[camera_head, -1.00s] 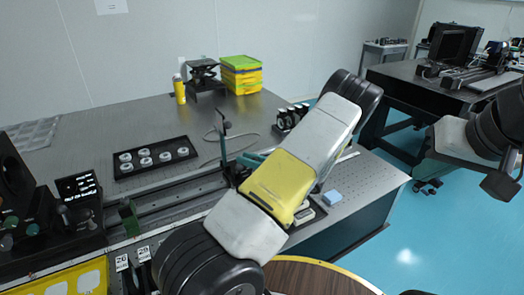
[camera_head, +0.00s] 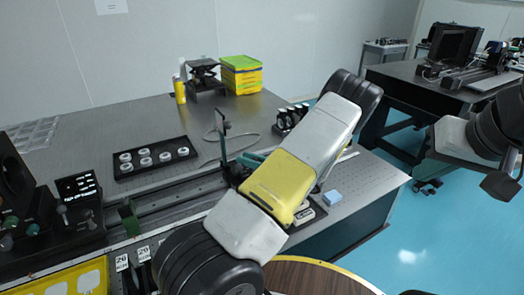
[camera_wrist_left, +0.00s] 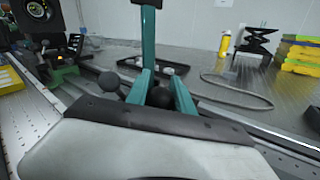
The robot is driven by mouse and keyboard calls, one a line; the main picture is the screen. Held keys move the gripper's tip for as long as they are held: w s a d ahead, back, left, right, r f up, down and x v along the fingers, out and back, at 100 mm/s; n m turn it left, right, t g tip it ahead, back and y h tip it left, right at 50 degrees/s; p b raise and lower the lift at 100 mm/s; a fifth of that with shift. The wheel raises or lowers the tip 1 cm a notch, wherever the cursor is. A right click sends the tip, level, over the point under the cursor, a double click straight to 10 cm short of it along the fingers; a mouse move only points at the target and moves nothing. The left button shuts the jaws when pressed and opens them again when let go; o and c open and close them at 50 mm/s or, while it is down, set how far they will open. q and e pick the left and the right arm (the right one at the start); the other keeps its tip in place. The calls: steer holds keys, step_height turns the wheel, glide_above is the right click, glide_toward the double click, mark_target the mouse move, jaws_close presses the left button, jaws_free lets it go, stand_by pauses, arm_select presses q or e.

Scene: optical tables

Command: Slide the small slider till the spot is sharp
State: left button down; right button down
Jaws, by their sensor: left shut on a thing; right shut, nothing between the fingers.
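In the left wrist view, my left gripper (camera_wrist_left: 163,88) has its two teal fingers shut around a dark round knob (camera_wrist_left: 160,97), taken as the small slider's. A teal upright (camera_wrist_left: 148,45) rises just behind. In the head view, my left gripper (camera_head: 244,165) is at the rail (camera_head: 180,199), mostly hidden by my own forearm. The slider's body is hidden. A dark panel (camera_head: 78,187) at the left shows white marks too small to read. No light spot can be made out. My right gripper (camera_head: 428,180), partly hidden at the right, is shut and empty.
A second dark ball (camera_wrist_left: 108,82) stands just left of the held knob. A green block (camera_head: 128,217) sits on the rail further left.

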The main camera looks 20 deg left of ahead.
mark_target(231, 176)
arm_select(q)
steer(key=s+a, duration=0.4)
steer(key=s, duration=0.1)
steer(key=shift+s+a, duration=0.1)
steer(key=shift+a, duration=0.15)
steer(key=c, duration=1.1)
jaws_free()
steer(key=shift+d, duration=0.15)
steer(key=s+d, duration=0.1)
steer(key=d, duration=0.6)
steer(key=shift+d, duration=0.25)
